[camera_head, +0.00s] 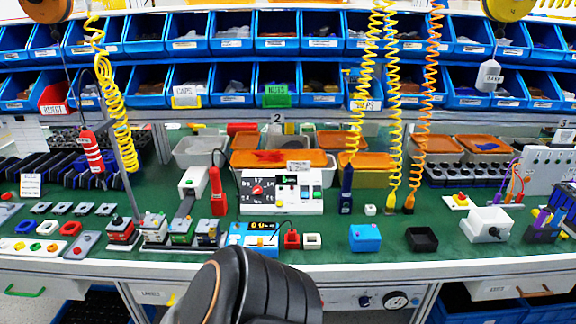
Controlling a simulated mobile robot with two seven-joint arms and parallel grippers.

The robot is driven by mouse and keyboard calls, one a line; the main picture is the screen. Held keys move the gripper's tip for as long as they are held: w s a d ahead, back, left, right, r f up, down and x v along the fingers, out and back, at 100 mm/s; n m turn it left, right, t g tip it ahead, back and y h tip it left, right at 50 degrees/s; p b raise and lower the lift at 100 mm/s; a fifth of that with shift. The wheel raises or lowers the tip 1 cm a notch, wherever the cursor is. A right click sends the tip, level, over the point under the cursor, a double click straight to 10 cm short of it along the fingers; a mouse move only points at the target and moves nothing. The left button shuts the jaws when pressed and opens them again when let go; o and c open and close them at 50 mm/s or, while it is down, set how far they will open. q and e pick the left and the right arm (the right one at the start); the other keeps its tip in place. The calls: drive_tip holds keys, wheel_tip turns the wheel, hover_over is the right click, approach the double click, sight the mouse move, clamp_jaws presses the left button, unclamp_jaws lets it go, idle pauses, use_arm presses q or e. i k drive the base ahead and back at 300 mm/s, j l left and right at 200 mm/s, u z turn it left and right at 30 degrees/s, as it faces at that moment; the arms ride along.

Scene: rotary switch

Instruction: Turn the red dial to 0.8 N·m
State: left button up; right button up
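The red dial (257,189) is a small round knob on a dark scale, on the left part of the front of a white control box (280,208). The box stands near the middle of the green bench. The dial's numbers and exact setting are too small to read. A dark arm part of mine rises from the bottom edge below the box, apart from it. Neither gripper's fingers show, and nothing is seen touching the dial.
A red handheld tool (217,191) stands close left of the box. A blue device with a display (257,233) sits in front of it. Coiled yellow cables (393,100) hang to the right. A blue box (365,238) stands at the front right, with bare green bench around it.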

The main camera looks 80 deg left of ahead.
sight(257, 190)
drive_tip(key=u, duration=2.6)
